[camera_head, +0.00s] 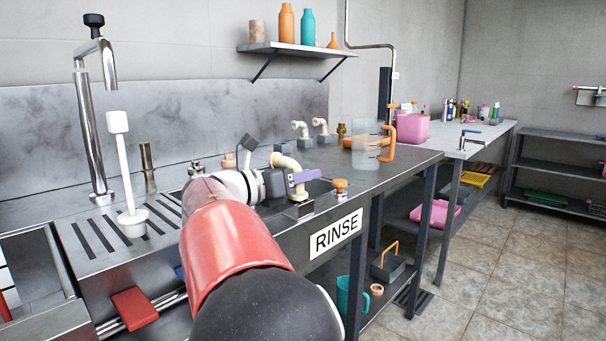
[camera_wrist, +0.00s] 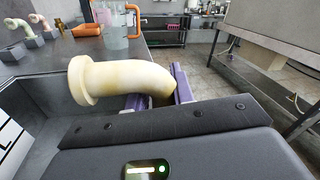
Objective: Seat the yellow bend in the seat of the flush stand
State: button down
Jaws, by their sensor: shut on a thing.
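My gripper (camera_head: 290,181), with purple fingers, is shut on the yellow bend (camera_head: 287,162), a pale cream-yellow curved pipe. Whether the bend touches anything below is unclear.
An orange knob (camera_head: 340,186) stands close right of the bend. A clear jug (camera_head: 366,146) with an orange handle stands farther back. Greenish (camera_head: 300,130) and pink (camera_head: 320,126) bends sit on grey blocks behind. A white brush (camera_head: 122,165) stands at left.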

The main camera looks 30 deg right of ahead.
jog(key=shift+f, duration=0.2)
jog(key=c, duration=1.1)
grip_release()
jog(key=shift+f, duration=0.1)
jog(key=a, duration=0.5)
jog(key=s+a, duration=0.1)
jog(key=a, duration=0.1)
jog(key=shift+a, duration=0.4)
jog(key=shift+s, duration=0.15)
